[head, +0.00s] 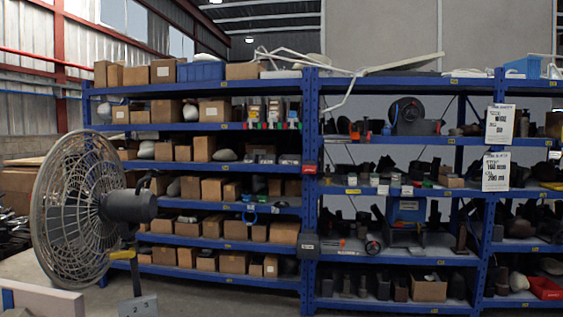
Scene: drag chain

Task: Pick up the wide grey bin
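I cannot make out a wide grey bin with certainty in the head view. A dark grey box-like thing (425,127) sits on the second shelf from the top of the right-hand rack, beside a round black reel (407,110). Another dark grey shape (404,238) stands lower on the same rack among dark parts. Both are too small and dark to tell whether either is a bin. My gripper is not in view.
Blue metal racks (309,190) span the view, filled with brown cardboard boxes (165,71) and dark parts. A large pedestal fan (80,208) stands at the near left, partly in front of the racks. A red bin (545,288) sits at the lower right.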

